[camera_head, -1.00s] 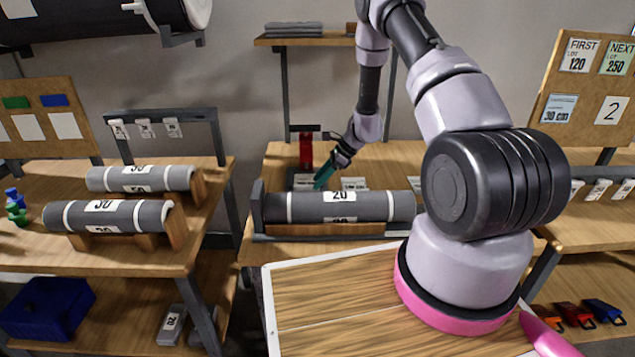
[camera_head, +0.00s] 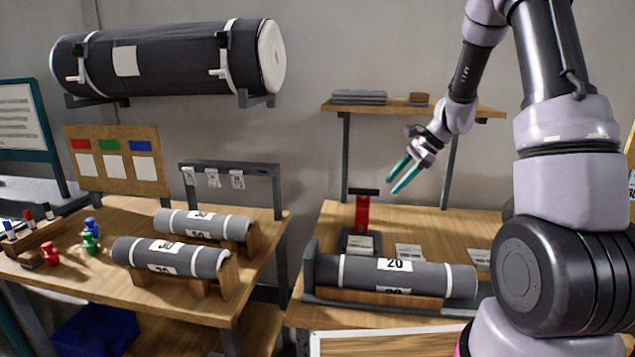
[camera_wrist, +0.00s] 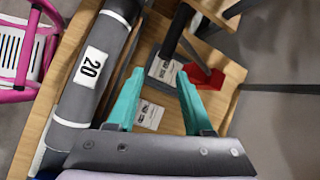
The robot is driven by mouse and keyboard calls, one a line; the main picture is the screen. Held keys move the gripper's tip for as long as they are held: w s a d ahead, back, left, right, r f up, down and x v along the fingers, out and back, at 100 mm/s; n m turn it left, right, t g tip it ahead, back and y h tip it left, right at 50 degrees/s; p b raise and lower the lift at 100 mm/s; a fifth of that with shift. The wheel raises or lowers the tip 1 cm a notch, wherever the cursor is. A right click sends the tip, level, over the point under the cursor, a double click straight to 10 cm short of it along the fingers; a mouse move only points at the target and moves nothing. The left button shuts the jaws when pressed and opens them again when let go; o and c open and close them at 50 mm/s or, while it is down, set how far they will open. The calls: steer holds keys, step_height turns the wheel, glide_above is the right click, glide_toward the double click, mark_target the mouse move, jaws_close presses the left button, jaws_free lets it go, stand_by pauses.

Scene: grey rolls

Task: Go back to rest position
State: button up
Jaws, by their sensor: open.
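My gripper (camera_head: 402,176) has teal fingers and is raised above the middle table, in front of the wall shelf. In the wrist view my gripper (camera_wrist: 160,98) is open, with nothing between its fingers. A grey roll labelled 20 (camera_head: 352,274) lies in a cradle on the middle table, below and apart from my gripper. The roll also shows in the wrist view (camera_wrist: 112,42), left of the fingers. A red stand with a dark top (camera_head: 362,214) is behind the roll, and small labels (camera_head: 409,253) lie on the table.
Two grey rolls (camera_head: 170,255) rest on wooden cradles on the left table, near coloured pieces (camera_head: 90,240). A large dark roll (camera_head: 165,60) hangs on the wall. A wall shelf (camera_head: 460,107) is behind my arm. A pink frame (camera_wrist: 38,45) shows in the wrist view.

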steer(key=s+a+r+n+t+h, duration=0.15)
steer(key=s+r+n, duration=0.45)
steer(key=s+r, duration=0.8)
steer(key=s+d+r+n+t+h, duration=0.2)
steer(key=s+r+n, duration=0.3)
steer(key=s, duration=0.8)
step_height(320, 180, up, 4)
steer(key=shift+f+n+t+h, duration=0.1)
steer(key=shift+n+t+h, duration=0.4)
steer(key=shift+t, duration=0.35)
